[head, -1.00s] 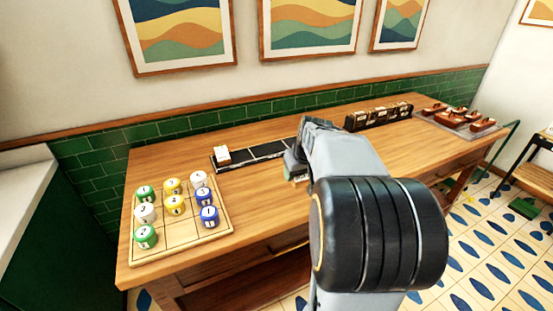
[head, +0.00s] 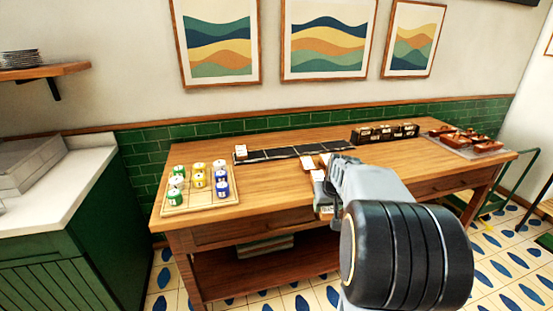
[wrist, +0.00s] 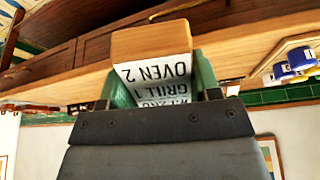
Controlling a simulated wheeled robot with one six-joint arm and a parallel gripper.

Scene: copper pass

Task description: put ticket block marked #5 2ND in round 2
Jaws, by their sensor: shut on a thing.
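My gripper (wrist: 160,88) is shut on a ticket block (wrist: 155,42), a wooden block with a white printed face between green finger pads. Upside down, its face reads "OVEN 2" and "GRILL 1"; the line nearest my gripper is partly hidden, so I cannot confirm the number. In the head view, my gripper hangs near the table's front edge, mostly hidden by my arm. A long black rail (head: 283,154) with divided compartments lies at the back of the table. One white-faced block (head: 240,152) is at its left end. I cannot read which compartment is round 2.
Another pale block (head: 308,162) shows in front of the rail, left of my gripper. A wooden board (head: 172,207) with coloured numbered pieces is at the left of the table (head: 262,195). A dark rack (head: 385,133) and a tray (head: 470,153) with copper-coloured pans stand right.

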